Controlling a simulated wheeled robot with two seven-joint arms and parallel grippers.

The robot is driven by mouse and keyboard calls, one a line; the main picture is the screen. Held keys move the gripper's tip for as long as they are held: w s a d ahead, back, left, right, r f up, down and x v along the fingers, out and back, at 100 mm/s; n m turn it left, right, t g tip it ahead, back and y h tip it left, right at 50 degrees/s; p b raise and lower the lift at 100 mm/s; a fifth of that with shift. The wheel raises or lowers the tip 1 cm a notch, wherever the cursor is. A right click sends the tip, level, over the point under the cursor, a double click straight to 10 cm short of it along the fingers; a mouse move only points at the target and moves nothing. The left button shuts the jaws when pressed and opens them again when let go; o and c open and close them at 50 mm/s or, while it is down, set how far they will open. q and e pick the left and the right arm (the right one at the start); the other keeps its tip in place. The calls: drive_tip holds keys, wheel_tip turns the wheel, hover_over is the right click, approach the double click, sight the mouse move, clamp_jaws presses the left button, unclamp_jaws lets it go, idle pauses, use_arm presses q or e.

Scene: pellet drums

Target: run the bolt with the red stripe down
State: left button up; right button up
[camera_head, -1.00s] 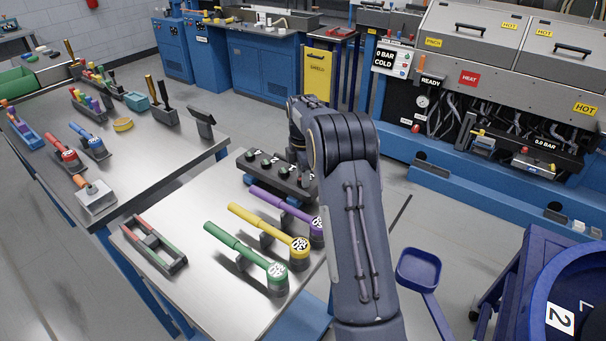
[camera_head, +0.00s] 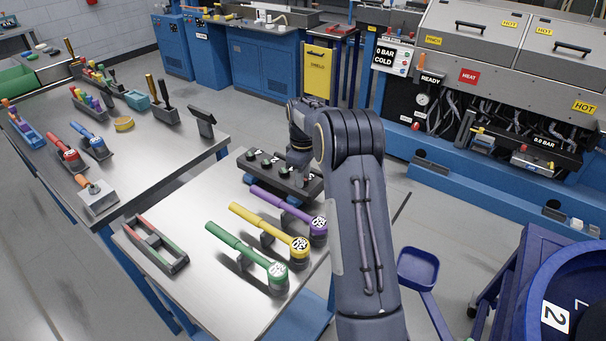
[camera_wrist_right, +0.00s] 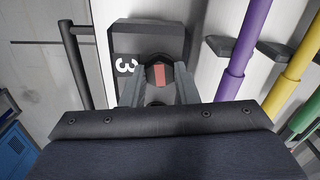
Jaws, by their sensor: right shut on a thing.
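The bolt with the red stripe (camera_wrist_right: 159,75) stands on a dark block in the right wrist view, near a white numeral 3. The same dark block (camera_head: 262,171) is on the near table in the head view, with several bolts in a row. My right gripper (camera_wrist_right: 158,88) is shut on the bolt, one finger on each side. In the head view my right gripper (camera_head: 300,178) is at the right end of the block, and its wrist hides most of this bolt. My left gripper is not in view.
Purple (camera_head: 280,204), yellow (camera_head: 262,225) and green (camera_head: 240,246) torque wrenches lie on stands in front of the block. An open grey frame (camera_head: 157,247) is at the table's left. A blue scoop-like tray (camera_head: 418,268) is right of my arm.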

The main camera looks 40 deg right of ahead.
drive_tip(key=shift+w+r+m, duration=0.1)
drive_tip(key=shift+r+m, duration=0.1)
drive_tip(key=shift+m, duration=0.5)
drive_tip(key=shift+d+r, duration=0.1)
drive_tip(key=o, duration=0.9)
drive_tip(key=shift+o, duration=0.5)
drive_tip(key=shift+f, duration=0.2)
drive_tip(key=shift+r, duration=0.1)
wheel_tip(320, 180, up, 8)
drive_tip(key=shift+f+b, duration=0.25)
drive_tip(key=shift+b, duration=0.2)
drive_tip(key=shift+r, duration=0.1)
